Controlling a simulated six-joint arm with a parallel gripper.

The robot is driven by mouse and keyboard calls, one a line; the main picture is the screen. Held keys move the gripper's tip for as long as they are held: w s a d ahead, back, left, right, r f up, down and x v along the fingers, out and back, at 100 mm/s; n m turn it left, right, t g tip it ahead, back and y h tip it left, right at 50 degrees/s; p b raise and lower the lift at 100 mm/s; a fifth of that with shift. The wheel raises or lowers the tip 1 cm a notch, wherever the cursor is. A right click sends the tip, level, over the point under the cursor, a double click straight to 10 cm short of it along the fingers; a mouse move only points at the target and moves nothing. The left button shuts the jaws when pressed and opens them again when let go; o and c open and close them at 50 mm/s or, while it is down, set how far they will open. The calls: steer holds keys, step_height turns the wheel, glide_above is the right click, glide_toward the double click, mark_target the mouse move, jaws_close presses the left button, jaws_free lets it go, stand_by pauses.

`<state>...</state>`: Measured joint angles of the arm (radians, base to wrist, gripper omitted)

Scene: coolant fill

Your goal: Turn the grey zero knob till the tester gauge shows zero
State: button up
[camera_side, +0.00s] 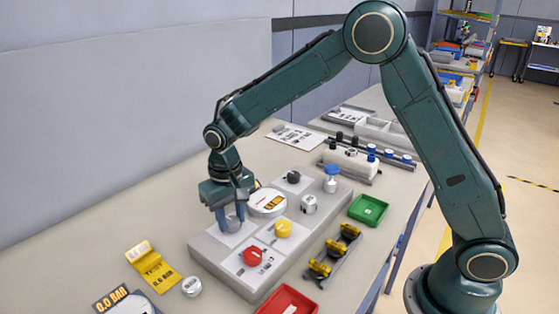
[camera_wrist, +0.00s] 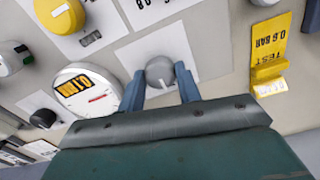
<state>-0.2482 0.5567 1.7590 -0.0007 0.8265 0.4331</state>
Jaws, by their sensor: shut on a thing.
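The grey zero knob (camera_side: 233,223) stands on a white plate at the far left end of the light grey panel. In the wrist view the knob (camera_wrist: 160,71) is round, with a pale mark on the side toward my gripper. My gripper (camera_side: 231,217) points down over it, its two blue fingers shut on the knob's sides; the wrist view shows the fingers (camera_wrist: 162,84) on either side of it. The tester gauge (camera_side: 267,202) is a round white dial beside the knob. In the wrist view the gauge (camera_wrist: 98,102) has an orange display that seems to read 0.1, and a red needle.
A red knob (camera_side: 253,256) and a yellow knob (camera_side: 283,229) sit close by on the panel. A yellow test tag (camera_side: 153,267) and a silver round part (camera_side: 191,287) lie left of the panel. Green (camera_side: 368,210) and red trays stand in front.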

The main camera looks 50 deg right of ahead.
mark_target(231, 220)
steer(key=shift+n, duration=2)
steer(key=o, duration=1)
step_height(231, 220, up, 14)
